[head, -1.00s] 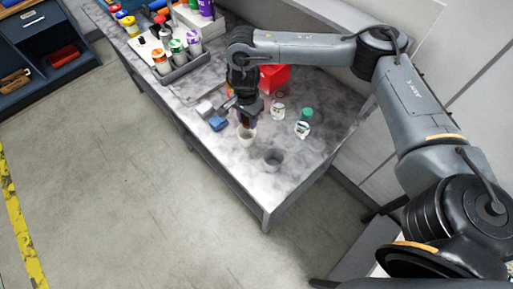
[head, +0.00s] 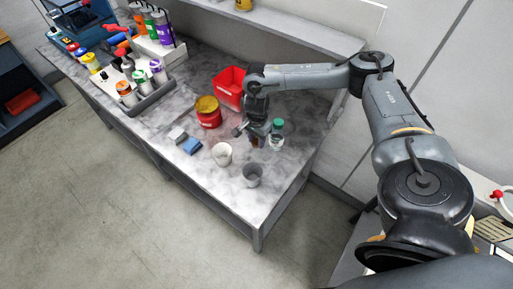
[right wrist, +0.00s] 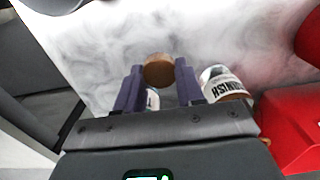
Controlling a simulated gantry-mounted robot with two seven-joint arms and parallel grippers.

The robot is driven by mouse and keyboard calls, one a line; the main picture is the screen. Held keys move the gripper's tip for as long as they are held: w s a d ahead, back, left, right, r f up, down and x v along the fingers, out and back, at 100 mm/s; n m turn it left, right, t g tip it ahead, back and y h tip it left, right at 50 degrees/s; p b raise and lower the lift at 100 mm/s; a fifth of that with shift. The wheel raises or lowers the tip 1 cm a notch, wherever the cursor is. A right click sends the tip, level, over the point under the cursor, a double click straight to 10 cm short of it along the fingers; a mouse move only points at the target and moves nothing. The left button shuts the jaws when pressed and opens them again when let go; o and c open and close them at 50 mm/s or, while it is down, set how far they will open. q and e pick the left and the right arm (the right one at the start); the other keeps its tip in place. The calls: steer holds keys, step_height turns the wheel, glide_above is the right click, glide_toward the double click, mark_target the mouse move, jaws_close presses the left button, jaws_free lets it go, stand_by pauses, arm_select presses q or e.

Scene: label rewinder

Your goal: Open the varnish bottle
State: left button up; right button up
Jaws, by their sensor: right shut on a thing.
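My right gripper (head: 256,138) is shut on a brown round piece (right wrist: 159,70), held between its fingertips above the table. I cannot tell whether it is a cap or something else. It shows under the gripper in the head view (head: 255,143). A clear bottle with a green cap (head: 277,125) stands right of the gripper in the head view. My left gripper is not in view.
A white cup (head: 222,153) and a grey cup (head: 252,175) stand near the front edge. A red can (head: 208,118) and red bin (head: 228,90) are to the left and behind. Blue and grey blocks (head: 191,146) lie further left. A tray of bottles (head: 150,98) is far left.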

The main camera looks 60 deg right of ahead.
mark_target(257, 152)
steer(key=shift+f, duration=2.65)
steer(key=shift+f, duration=0.1)
steer(key=o, duration=1.2)
steer(key=shift+c, duration=0.2)
